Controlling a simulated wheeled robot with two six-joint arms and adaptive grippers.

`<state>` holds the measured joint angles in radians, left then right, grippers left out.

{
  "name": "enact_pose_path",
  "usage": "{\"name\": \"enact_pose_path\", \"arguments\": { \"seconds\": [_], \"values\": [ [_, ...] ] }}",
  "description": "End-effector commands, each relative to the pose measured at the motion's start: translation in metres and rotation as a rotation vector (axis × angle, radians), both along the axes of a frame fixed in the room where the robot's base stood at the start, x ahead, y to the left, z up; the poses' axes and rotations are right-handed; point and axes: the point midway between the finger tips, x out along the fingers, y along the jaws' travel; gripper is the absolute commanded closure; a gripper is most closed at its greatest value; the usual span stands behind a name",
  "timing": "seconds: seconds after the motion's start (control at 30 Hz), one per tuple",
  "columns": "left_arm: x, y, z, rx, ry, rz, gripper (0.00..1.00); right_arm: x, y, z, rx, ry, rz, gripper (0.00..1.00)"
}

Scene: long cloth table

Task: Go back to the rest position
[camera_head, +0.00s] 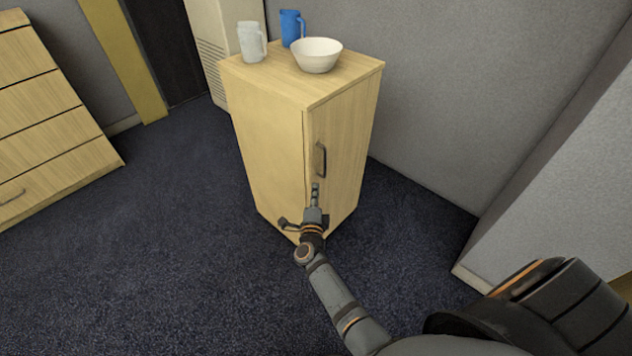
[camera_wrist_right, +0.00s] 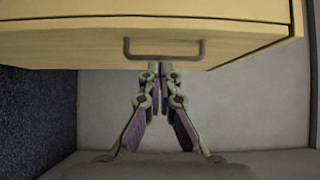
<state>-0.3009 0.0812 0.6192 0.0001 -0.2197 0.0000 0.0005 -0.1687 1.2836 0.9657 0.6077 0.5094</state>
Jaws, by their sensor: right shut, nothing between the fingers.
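My right gripper (camera_head: 315,190) is in front of the wooden cabinet, just below its dark handle (camera_head: 320,159) in the head view. In the right wrist view the gripper (camera_wrist_right: 160,68) is shut and empty, with its fingertips near the handle (camera_wrist_right: 163,50). I cannot tell whether the fingertips touch the handle. The wooden cabinet (camera_head: 265,140) stands upright with its door looking closed. My left gripper is not in view.
A white bowl (camera_head: 317,56), a pale mug (camera_head: 251,42) and a blue mug (camera_head: 291,28) stand on the cabinet top. A wooden drawer unit (camera_head: 45,115) is at the left. A grey wall (camera_head: 460,90) is behind. The dark carpet (camera_head: 150,240) is clear at the left.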

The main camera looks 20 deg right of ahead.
Motion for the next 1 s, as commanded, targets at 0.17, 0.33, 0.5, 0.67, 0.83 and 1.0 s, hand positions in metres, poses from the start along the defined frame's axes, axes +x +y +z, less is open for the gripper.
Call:
{"name": "enact_pose_path", "arguments": {
  "seconds": [0.17,0.33,0.5,0.67,0.83,1.0],
  "values": [
    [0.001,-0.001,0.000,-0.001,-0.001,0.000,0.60,-0.009,0.005,0.001,0.000,-0.001,-0.001,1.00],
    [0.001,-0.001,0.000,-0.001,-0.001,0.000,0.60,-0.009,0.005,0.001,0.000,-0.001,0.000,1.00],
    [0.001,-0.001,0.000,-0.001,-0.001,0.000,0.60,-0.014,0.010,-0.019,-0.051,0.058,0.040,1.00],
    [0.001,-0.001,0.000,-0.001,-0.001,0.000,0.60,-0.050,0.032,-0.117,-0.310,0.361,0.270,1.00],
    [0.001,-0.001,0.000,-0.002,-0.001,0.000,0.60,-0.140,0.044,-0.242,-0.602,0.742,0.590,1.00],
    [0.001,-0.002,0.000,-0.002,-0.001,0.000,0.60,-0.257,0.032,-0.335,-0.816,1.070,0.901,1.00]
  ]
}}
